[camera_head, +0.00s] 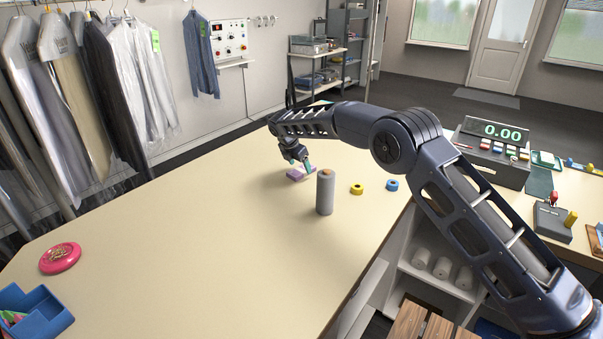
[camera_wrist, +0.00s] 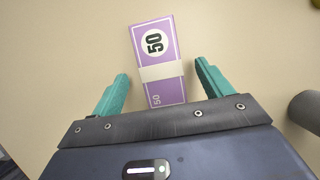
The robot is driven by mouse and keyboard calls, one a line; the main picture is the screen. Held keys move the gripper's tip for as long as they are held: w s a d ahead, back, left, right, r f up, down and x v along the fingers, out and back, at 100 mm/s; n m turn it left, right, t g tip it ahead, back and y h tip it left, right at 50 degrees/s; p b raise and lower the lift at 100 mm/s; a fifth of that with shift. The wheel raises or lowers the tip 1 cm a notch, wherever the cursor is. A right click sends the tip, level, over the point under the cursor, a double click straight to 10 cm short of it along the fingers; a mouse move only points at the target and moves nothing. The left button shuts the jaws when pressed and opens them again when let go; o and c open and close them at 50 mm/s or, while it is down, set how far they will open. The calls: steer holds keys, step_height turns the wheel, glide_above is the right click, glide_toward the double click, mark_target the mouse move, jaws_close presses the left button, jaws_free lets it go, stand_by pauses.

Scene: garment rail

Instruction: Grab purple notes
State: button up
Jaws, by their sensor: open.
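The purple notes (camera_wrist: 155,42) are a banded stack marked 50 with a pale paper strip around the middle. They lie flat on the cream counter. In the head view the purple notes (camera_head: 295,174) sit just left of the grey cylinder. My gripper (camera_wrist: 162,82) has two teal fingers spread apart, one on each side of the near end of the notes, with gaps to both sides. In the head view my gripper (camera_head: 300,163) is low over the notes. It is open and holds nothing. Whether the fingertips touch the counter cannot be told.
A grey cylinder (camera_head: 325,192) stands upright close to the right of my gripper. A yellow roll (camera_head: 356,188) and a blue roll (camera_head: 392,185) lie further right. A pink dish (camera_head: 60,257) and a blue tray (camera_head: 32,314) are at the left. The counter's middle is clear.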

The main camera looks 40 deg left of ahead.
steer(key=shift+x, duration=1.2)
steer(key=shift+c, duration=0.2)
steer(key=c, duration=1)
steer(key=shift+c, duration=0.2)
steer(key=shift+r, duration=0.1)
